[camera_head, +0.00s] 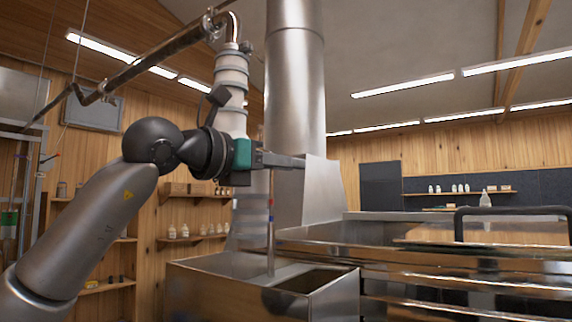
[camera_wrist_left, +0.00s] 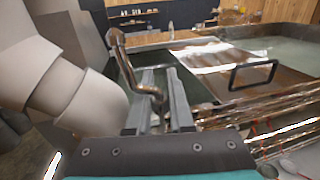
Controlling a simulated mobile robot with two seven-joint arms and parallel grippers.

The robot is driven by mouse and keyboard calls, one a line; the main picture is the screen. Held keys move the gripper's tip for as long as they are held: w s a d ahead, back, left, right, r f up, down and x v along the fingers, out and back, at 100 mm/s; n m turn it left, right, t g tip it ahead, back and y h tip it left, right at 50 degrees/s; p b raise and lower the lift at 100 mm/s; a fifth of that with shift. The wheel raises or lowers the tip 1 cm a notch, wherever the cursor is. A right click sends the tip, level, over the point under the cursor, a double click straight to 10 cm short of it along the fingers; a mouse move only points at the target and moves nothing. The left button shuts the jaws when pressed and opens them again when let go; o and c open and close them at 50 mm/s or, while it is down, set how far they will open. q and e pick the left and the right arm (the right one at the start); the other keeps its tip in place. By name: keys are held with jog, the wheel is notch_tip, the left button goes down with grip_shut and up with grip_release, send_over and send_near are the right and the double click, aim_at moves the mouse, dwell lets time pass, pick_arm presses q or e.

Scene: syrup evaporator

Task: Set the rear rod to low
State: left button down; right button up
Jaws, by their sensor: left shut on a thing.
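A thin upright rod (camera_head: 271,222) with red and blue bands stands in the head view, its lower end at an open metal box (camera_head: 318,300). My left gripper (camera_head: 284,160) is at the rod's top, its fingers pointing right, and is shut on it. In the left wrist view, a brown bent piece (camera_wrist_left: 152,92) shows between the two grey fingers of my left gripper (camera_wrist_left: 160,80). I cannot tell whether this rod is the rear one. The rod's top is hidden by the gripper. My right gripper is not in view.
A wide metal stack (camera_head: 295,90) rises just behind the gripper, with a white segmented pipe (camera_head: 231,80) to its left. The evaporator pan (camera_head: 375,230) with a black handle (camera_head: 510,210) lies to the right. Shelves with bottles line the back walls.

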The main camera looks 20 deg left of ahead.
pick_arm(q)
notch_tip(320, 180, down, 3)
jog(key=shift+w+d+b, duration=0.1)
jog(key=shift+b, duration=1.1)
jog(key=c, duration=1.1)
grip_release()
jog(key=shift+o, duration=0.5)
jog(key=shift+r, duration=0.1)
